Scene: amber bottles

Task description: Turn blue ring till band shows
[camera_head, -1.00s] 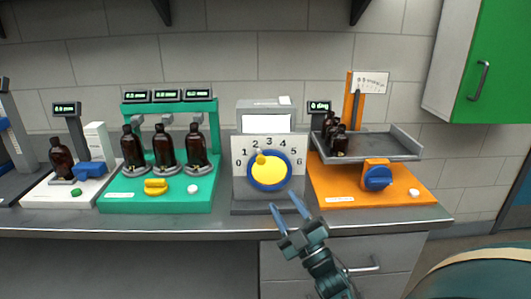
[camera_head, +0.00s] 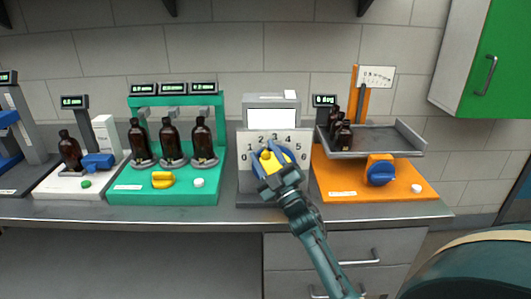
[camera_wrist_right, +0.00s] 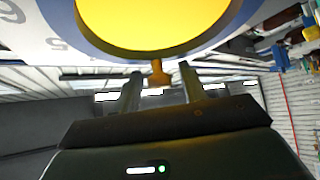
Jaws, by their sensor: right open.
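The dial unit stands mid-bench, with a white plate (camera_head: 303,140) numbered 0 to 6. Its round dial has a yellow face (camera_head: 273,164) with a small yellow peg, and a blue ring around it. In the wrist view the yellow face (camera_wrist_right: 155,18) and the blue ring (camera_wrist_right: 97,42) fill the top. My right gripper (camera_head: 270,157) is open in front of the dial and hides part of it. In the wrist view an amber peg (camera_wrist_right: 158,74) shows between its fingertips; contact cannot be told. No band is discernible. My left gripper is not in view.
A green station (camera_head: 125,190) with several amber bottles and a yellow knob stands left of the dial unit. An orange station (camera_head: 345,187) with a grey bottle tray and a blue knob stands close on the right. A white station (camera_head: 50,185) is further left.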

